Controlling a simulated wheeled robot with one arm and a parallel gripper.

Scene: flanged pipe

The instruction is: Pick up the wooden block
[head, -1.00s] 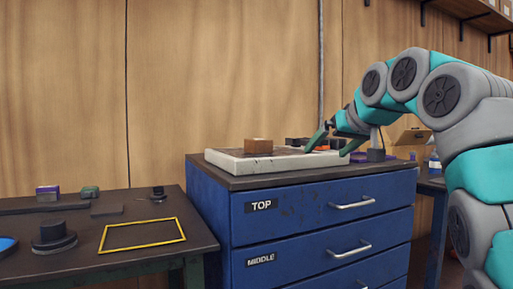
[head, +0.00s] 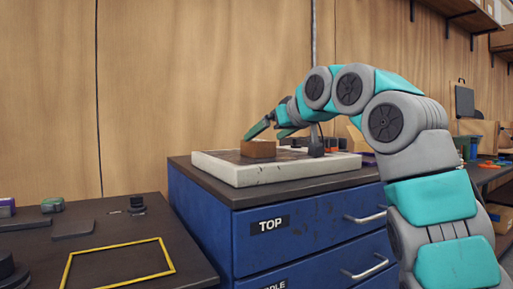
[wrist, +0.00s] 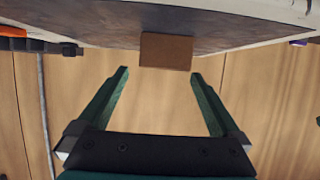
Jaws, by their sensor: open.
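The wooden block (head: 258,149) is a small brown box on the pale-rimmed tray (head: 270,176) on top of the blue drawer cabinet. In the wrist view the block (wrist: 166,51) lies ahead of the fingertips, roughly centred between them, with a gap left. My gripper (head: 272,128) is open, its green fingers just above and behind the block in the head view. In the wrist view my gripper (wrist: 163,75) has nothing between its fingers.
The blue cabinet (head: 300,234) has drawers labelled TOP and below. A dark table (head: 110,219) with a yellow outlined rectangle (head: 118,262) stands at left. A wooden wall (head: 200,70) is behind.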

